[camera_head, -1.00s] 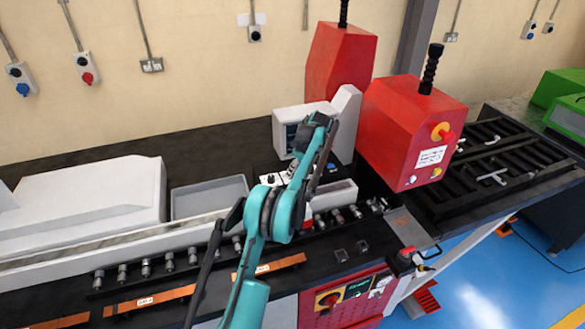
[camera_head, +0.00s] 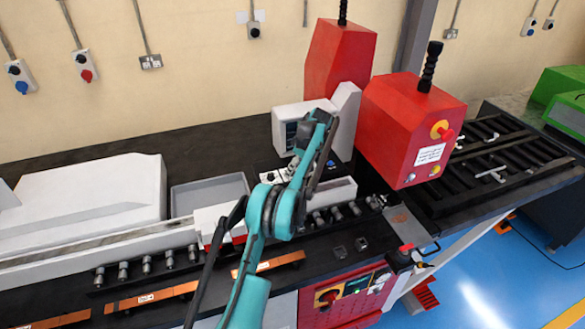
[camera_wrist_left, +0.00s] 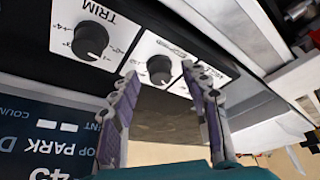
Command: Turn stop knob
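In the left wrist view a black round knob (camera_wrist_left: 160,70) on a white scale plate lies between my left gripper's (camera_wrist_left: 160,76) two spread fingertips. The plate's small lettering is unreadable, so I cannot tell whether it is the stop knob. Whether the fingers touch the knob is unclear. A second black knob (camera_wrist_left: 91,41), marked TRIM, is beside it. A third plate is mostly hidden by the right-hand finger. In the head view the left gripper (camera_head: 296,166) points down at the small control panel (camera_head: 267,177), and my arm hides part of it. My right gripper is not in view.
A display (camera_wrist_left: 45,140) adjoins the knob panel in the wrist view. In the head view a white carriage (camera_head: 211,219) sits on the long rail (camera_head: 90,252) beside my arm. A grey tray (camera_head: 208,194) is behind it. Red machine housings (camera_head: 405,125) stand at right.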

